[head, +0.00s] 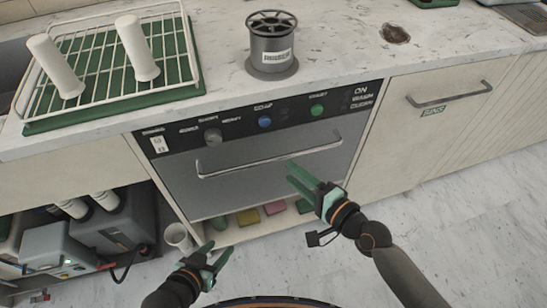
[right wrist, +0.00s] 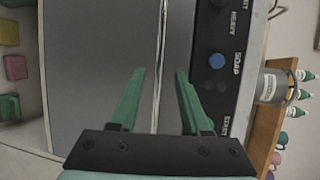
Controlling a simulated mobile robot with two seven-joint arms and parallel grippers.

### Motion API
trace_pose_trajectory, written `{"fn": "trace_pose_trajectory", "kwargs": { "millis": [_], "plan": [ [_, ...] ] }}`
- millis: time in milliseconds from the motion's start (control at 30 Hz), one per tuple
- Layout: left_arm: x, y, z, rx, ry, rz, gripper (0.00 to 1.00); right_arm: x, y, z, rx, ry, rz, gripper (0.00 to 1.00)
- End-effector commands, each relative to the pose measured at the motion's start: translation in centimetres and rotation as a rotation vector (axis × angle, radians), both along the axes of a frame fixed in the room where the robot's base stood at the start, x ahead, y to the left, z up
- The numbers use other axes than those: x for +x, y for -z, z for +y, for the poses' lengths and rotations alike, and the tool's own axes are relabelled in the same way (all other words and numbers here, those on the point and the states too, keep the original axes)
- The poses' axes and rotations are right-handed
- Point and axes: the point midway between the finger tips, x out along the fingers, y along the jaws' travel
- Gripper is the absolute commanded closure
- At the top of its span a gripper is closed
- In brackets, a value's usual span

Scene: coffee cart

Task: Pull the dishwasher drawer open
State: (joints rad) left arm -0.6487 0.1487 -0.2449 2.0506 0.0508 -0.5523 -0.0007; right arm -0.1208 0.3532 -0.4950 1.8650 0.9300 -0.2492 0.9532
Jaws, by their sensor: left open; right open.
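The dishwasher drawer (head: 235,180) is a grey metal front below a dark control panel (head: 260,119), set under the counter. It looks closed. Its long silver bar handle (head: 268,160) runs across the front. My right gripper (head: 299,177) is open in front of the right part of the handle. In the right wrist view, the handle (right wrist: 157,75) runs between the open green fingers (right wrist: 156,90), with a gap on each side. My left gripper (head: 213,254) is open and empty, low at the left, well apart from the drawer and handle.
A dish rack (head: 190,75) with white cylinders and a dark canister (head: 271,45) stand on the counter. Sponges (head: 249,217) lie on a shelf under the dishwasher. Grey machines (head: 115,221) fill the open bay at left. The floor at right is clear.

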Motion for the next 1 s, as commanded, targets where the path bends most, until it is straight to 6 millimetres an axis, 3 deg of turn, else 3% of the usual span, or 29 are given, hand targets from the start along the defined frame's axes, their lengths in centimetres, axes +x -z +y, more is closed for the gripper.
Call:
{"fn": "trace_pose_trajectory", "kwargs": {
  "millis": [100, 333, 800, 1000],
  "plan": [
    [0.0, 0.4, 0.0, 0.001, -0.001, 0.0, 0.5, 2.1, 0.5, 1.8, 0.003, 0.0, -0.003, 0.53],
    [0.0, 0.7, 0.1, 0.001, -0.002, -0.002, 0.5, 4.8, 1.2, 4.2, -0.001, -0.001, -0.002, 0.53],
    [-0.1, 0.7, 0.3, 0.003, -0.005, -0.001, 0.5, 5.8, 1.4, 5.1, -0.003, -0.001, -0.001, 0.53],
    [-0.1, 0.8, 0.3, 0.003, -0.007, 0.0, 0.5, 5.8, 1.5, 5.1, -0.002, 0.0, -0.001, 0.74]
  ]
}}
